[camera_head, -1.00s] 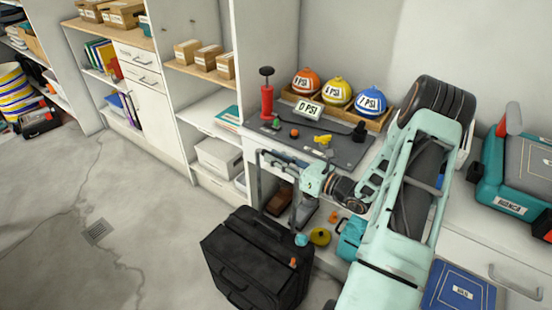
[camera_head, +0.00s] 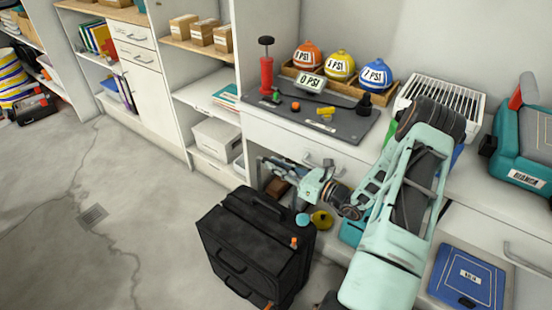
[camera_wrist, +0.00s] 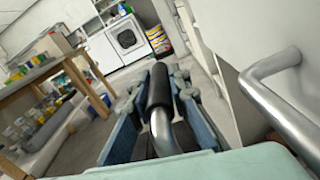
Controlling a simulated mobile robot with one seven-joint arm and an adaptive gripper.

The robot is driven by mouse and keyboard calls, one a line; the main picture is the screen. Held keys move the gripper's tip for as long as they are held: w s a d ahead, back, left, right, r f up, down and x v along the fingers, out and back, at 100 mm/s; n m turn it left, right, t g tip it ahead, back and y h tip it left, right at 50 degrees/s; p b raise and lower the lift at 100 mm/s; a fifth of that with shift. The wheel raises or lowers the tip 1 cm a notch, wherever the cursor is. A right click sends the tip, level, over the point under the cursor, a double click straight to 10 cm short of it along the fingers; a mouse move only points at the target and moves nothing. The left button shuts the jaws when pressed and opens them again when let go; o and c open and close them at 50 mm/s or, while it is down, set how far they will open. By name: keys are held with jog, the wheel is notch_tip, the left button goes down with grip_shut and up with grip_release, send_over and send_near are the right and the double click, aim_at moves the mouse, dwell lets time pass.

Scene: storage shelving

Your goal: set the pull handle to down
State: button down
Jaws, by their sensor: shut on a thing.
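A black suitcase (camera_head: 250,250) stands upright on the floor in front of the counter. Its pull handle (camera_head: 275,161) rises a short way above the case top, with part of it hidden behind my gripper. My gripper (camera_head: 304,184) is at the handle's right part. In the wrist view, my gripper (camera_wrist: 158,92) is shut on the handle's black grip (camera_wrist: 158,86), one finger on each side. A bent metal part of the handle (camera_wrist: 162,130) shows below the grip.
The white counter and its drawer handle (camera_head: 322,163) are close behind my gripper; that metal drawer handle also shows at right in the wrist view (camera_wrist: 275,95). A yellow round thing (camera_head: 321,220) lies near the suitcase. Open floor (camera_head: 130,200) lies to the left.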

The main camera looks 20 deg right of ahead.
notch_tip(320, 180, down, 5)
jog(key=shift+b, duration=0.9)
jog(key=c, duration=1.8)
grip_release()
jog(key=shift+r, duration=0.1)
jog(key=v, duration=1.2)
